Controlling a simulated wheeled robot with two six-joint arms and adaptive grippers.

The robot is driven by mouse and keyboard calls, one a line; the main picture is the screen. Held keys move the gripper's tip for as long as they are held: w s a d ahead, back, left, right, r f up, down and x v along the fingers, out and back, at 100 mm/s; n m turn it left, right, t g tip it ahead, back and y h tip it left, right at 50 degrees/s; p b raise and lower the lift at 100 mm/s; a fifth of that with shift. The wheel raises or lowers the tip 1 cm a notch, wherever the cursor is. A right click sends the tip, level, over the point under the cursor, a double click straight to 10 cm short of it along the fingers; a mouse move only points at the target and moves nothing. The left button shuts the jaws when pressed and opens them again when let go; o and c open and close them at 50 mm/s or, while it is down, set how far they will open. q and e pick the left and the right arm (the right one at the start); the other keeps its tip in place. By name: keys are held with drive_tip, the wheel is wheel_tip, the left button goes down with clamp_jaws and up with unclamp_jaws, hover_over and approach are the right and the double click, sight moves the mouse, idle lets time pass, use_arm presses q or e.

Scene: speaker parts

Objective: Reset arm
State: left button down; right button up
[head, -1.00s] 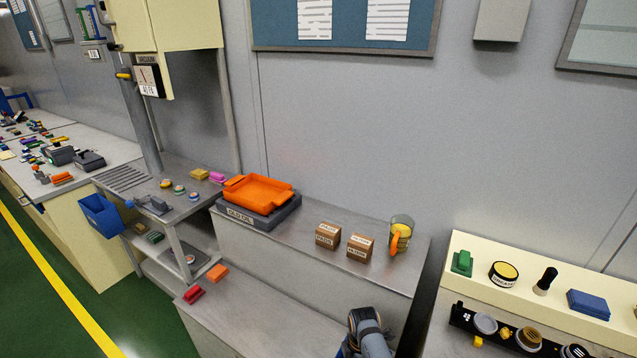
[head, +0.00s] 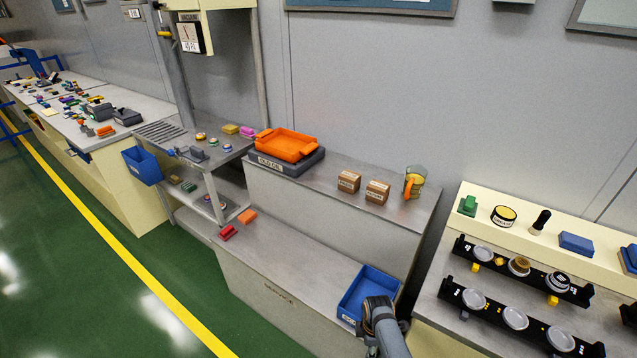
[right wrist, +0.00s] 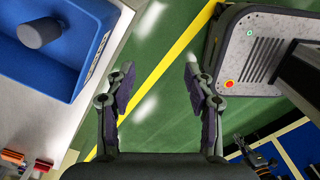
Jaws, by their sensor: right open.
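My right arm (head: 380,322) shows at the bottom of the head view, in front of the grey service bench, beside a blue bin (head: 369,293). The right gripper (right wrist: 158,72) shows in the right wrist view with its two fingers spread apart. It is empty, with the green floor and a yellow line beyond it. The blue bin (right wrist: 100,45) is at upper left in the right wrist view, with a dark grey round part (right wrist: 40,33) inside. My left gripper is not in view.
An orange tray (head: 288,146) sits on the grey base marked OLD OIL. Two brown boxes (head: 348,181) and a jug (head: 413,183) stand on the bench's upper shelf. Red (head: 228,233) and orange (head: 247,216) blocks lie on the lower shelf. Racks of round parts (head: 515,318) stand at right.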

drive_tip(key=s+d+f+m, duration=0.3)
drive_tip(key=s+f+m, duration=0.2)
drive_tip(key=s+f, duration=0.35)
drive_tip(key=s+d+f+m, duration=0.4)
drive_tip(key=s+f, duration=0.3)
drive_tip(key=s, duration=0.3)
drive_tip(key=s+d+f+m, duration=0.1)
drive_tip(key=s+d+m, duration=0.1)
drive_tip(key=s, duration=0.4)
drive_tip(key=s+d+f+m, duration=0.1)
drive_tip(key=s+d+m, duration=0.1)
drive_tip(key=s+m, duration=0.2)
drive_tip(key=s+d+f+m+t, duration=0.1)
drive_tip(key=s+d+f+m, duration=0.1)
drive_tip(key=s, duration=0.6)
drive_tip(key=shift+m+h, duration=0.4)
drive_tip(key=shift+s+f, duration=0.1)
drive_tip(key=shift+c, duration=0.3)
